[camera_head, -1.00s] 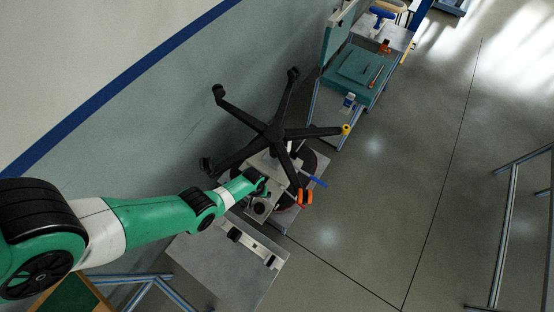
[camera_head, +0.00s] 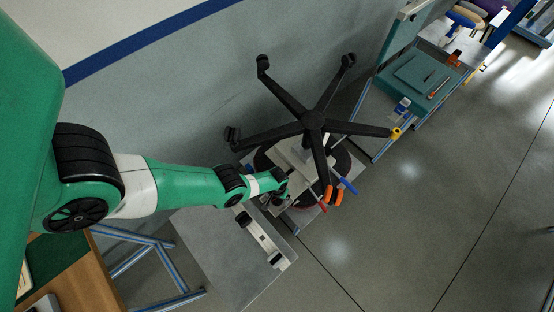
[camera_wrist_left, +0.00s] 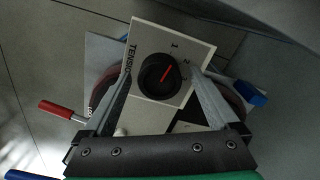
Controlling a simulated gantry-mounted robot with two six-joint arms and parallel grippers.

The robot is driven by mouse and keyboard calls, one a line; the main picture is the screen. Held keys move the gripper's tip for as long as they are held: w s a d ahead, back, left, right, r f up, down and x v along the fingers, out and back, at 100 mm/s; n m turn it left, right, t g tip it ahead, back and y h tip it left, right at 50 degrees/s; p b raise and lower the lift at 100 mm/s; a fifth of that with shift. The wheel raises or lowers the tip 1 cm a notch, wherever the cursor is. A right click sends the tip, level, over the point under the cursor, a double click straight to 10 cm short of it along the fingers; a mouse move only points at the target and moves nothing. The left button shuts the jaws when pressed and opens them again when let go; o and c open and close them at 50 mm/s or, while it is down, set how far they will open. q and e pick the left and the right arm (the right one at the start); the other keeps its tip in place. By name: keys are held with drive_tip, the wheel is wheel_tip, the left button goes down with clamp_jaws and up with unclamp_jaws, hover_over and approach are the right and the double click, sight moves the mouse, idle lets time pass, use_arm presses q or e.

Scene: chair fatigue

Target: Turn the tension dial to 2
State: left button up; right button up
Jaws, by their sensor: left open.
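In the left wrist view, the tension dial (camera_wrist_left: 160,74) is a round black knob with a red pointer line on a white panel (camera_wrist_left: 188,30). The panel is marked TENSION, 1 and 2. The pointer slants to the upper right, towards the printed numbers; its exact setting is hard to tell. My left gripper (camera_wrist_left: 160,80) is open, its two grey fingers on either side of the dial. I cannot tell whether they touch it. In the head view, my left gripper (camera_head: 279,190) is at the test stand, below the black five-arm chair base (camera_head: 313,121), and hides the dial.
A red handle (camera_wrist_left: 60,109) and a blue handle (camera_wrist_left: 250,94) flank the panel. A grey table (camera_head: 220,262) stands in front of the stand. A teal case (camera_head: 420,78) lies on a cart at the back right. Open floor lies to the right.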

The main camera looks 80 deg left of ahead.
use_arm(q)
drive_tip(key=c, duration=1.4)
drive_tip(key=shift+m, duration=0.3)
drive_tip(key=m, duration=0.3)
drive_tip(key=shift+m+b, duration=0.35)
drive_tip(key=shift+m, duration=1.75)
